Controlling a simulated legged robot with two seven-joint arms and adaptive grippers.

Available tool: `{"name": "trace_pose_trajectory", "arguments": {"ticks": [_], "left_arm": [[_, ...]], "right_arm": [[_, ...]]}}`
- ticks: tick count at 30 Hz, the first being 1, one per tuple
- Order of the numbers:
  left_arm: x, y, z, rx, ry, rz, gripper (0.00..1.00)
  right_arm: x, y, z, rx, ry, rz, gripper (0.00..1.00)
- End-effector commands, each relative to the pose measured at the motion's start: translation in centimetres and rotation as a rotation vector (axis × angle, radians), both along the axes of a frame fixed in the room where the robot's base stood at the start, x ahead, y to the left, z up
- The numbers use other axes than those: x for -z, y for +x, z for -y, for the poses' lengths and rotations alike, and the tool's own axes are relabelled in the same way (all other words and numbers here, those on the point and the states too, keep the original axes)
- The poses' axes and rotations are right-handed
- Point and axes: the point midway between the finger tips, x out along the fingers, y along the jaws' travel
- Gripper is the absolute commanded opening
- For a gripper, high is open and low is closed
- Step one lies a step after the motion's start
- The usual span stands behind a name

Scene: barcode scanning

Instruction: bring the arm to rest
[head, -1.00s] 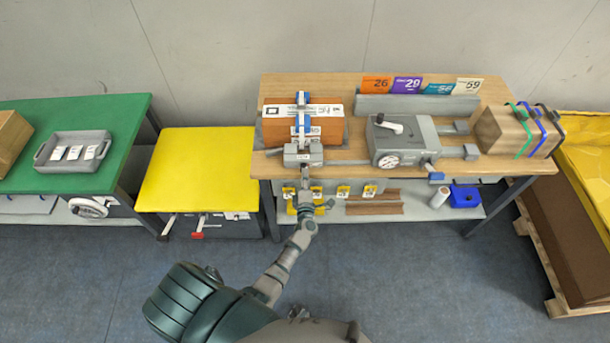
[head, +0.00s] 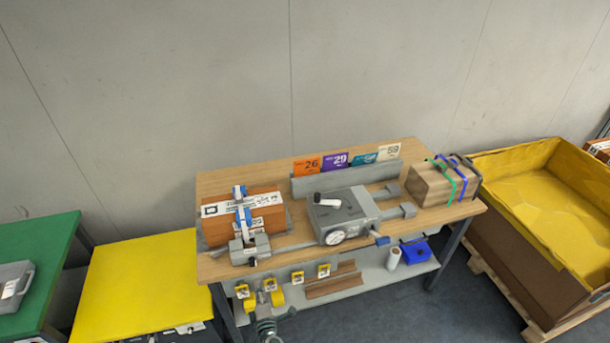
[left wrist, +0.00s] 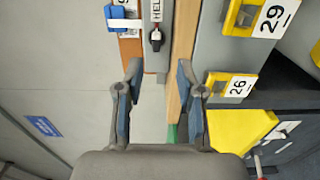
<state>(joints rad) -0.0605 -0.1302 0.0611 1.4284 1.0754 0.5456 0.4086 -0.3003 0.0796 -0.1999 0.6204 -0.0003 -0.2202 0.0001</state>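My left gripper (head: 268,328) is low in the head view, in front of the workbench's lower shelf and below its front edge. In the left wrist view my left gripper (left wrist: 158,92) has its two blue-padded fingers wide apart, with nothing between them. The workbench (head: 330,168) stands beyond it, seen sideways in the wrist view as a wooden edge (left wrist: 182,45). An orange-brown box (head: 225,231) with a white label and a blue-and-white strapped tool sits on the bench's left end. My right gripper is in neither view.
Yellow tag holders (head: 297,277) hang under the bench edge. A grey machine (head: 343,212) and a strapped brown box (head: 432,187) stand on the bench. A yellow-topped table (head: 135,285) is at left, a large yellow-lined crate (head: 525,185) at right. Floor shows in front.

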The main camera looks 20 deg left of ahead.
Motion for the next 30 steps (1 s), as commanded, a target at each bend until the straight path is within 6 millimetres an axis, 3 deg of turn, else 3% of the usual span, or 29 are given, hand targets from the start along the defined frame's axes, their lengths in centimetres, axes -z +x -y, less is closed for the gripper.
{"name": "trace_pose_trajectory", "arguments": {"ticks": [5,8,11,15,17,21,25,27,30], "left_arm": [[1.7,-0.3,0.9,0.046,0.046,-0.056,0.38],[6.0,-1.3,3.2,0.164,0.159,-0.192,0.38],[12.4,-3.9,6.1,0.345,0.321,-0.389,0.38],[21.9,-10.4,9.5,0.624,0.544,-0.671,0.38],[25.5,-14.0,10.3,0.742,0.628,-0.782,0.38],[32.7,-23.4,11.0,1.018,0.805,-1.022,0.38],[37.4,-32.9,10.1,1.269,0.945,-1.22,0.38],[39.0,-37.6,9.3,1.391,1.006,-1.309,0.38],[40.3,-42.9,7.9,1.532,1.072,-1.404,0.38]], "right_arm": [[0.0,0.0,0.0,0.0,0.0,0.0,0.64],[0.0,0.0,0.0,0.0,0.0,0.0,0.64],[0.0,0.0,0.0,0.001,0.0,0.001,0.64],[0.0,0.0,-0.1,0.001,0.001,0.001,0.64],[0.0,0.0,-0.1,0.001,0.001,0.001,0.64],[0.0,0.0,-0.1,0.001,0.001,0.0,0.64],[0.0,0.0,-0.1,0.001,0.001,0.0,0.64],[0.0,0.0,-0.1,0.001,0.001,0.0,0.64],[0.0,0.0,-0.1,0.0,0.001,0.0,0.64]]}}
